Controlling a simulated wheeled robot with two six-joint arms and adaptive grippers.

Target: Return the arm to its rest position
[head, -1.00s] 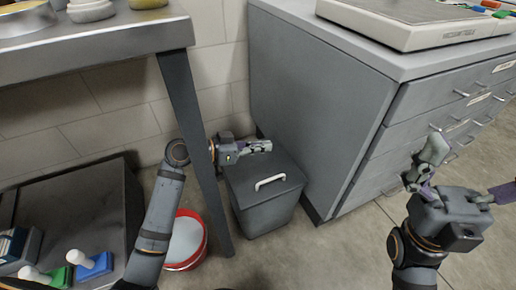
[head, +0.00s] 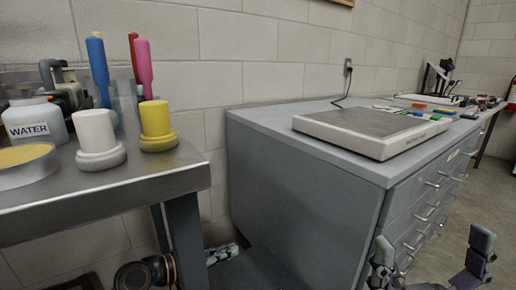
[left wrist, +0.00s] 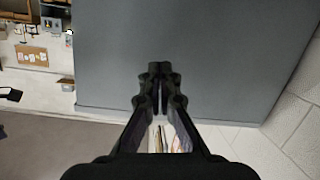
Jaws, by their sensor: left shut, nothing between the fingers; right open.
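My left gripper (head: 222,253) shows small at the bottom of the head view, past the steel bench's leg and beside the grey cabinet's side. Its arm joint shows left of the leg; most of the arm is below the picture. In the left wrist view the left gripper's fingers (left wrist: 158,84) are together and hold nothing, with a grey flat surface (left wrist: 200,50) beyond them. My right gripper (head: 432,248) is at the bottom right of the head view, fingers wide apart and empty, in front of the drawers.
The steel bench (head: 120,190) at left bears a water jar (head: 35,122), white pot (head: 97,140) and yellow pot (head: 157,127). The grey drawer cabinet (head: 300,195) bears a flat vacuum table (head: 372,130). Open floor (head: 495,200) shows at right.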

